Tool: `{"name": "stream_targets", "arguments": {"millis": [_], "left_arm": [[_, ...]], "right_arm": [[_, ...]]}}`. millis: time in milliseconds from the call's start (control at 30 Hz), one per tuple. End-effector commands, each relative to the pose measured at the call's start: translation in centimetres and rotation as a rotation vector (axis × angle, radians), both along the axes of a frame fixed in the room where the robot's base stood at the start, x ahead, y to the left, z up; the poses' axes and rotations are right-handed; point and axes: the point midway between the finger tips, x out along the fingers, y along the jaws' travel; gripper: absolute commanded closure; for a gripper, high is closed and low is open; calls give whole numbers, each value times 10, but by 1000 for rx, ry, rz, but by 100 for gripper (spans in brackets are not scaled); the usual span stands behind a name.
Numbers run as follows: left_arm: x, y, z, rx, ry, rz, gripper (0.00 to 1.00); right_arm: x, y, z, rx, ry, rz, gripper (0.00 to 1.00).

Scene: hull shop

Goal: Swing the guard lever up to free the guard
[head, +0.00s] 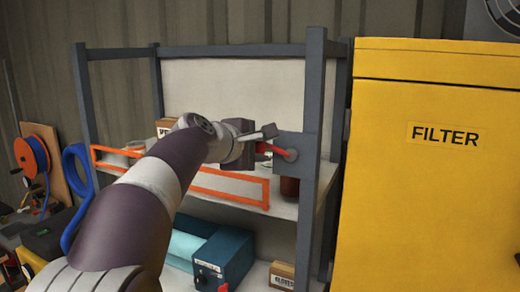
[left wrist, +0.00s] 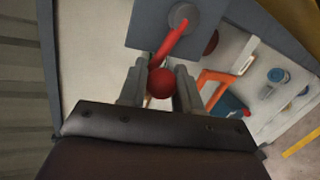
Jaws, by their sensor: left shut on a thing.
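The guard lever (head: 274,149) is a red bar on a grey plate (head: 298,143) fixed to the rack's right front post. It points left from its round pivot, close to level. My left gripper (head: 262,142) is shut on the lever's free end. In the left wrist view the lever's red ball knob (left wrist: 161,83) sits between the two fingers, and its bar (left wrist: 172,42) runs to the grey pivot (left wrist: 181,16). The orange guard (head: 232,197) spans the shelf front; my left arm hides its middle. My right gripper is not in view.
The yellow filter cabinet (head: 436,190) stands close to the right of the rack. A dark red container (head: 290,186) is on the shelf behind the post. A teal box (head: 225,258) sits on the lower shelf.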

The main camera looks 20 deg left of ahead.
Motion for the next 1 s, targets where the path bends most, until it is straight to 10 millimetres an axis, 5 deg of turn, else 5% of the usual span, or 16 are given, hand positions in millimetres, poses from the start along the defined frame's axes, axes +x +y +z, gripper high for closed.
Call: {"name": "stream_targets", "arguments": {"millis": [700,733,800,1000], "left_arm": [[0,-1,2,74,4,-5,100],[0,-1,2,74,4,-5,64],[0,-1,2,73,3,-4,45],[0,-1,3,73,0,-2,45]], "right_arm": [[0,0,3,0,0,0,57],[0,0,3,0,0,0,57],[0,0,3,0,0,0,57],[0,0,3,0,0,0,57]]}}
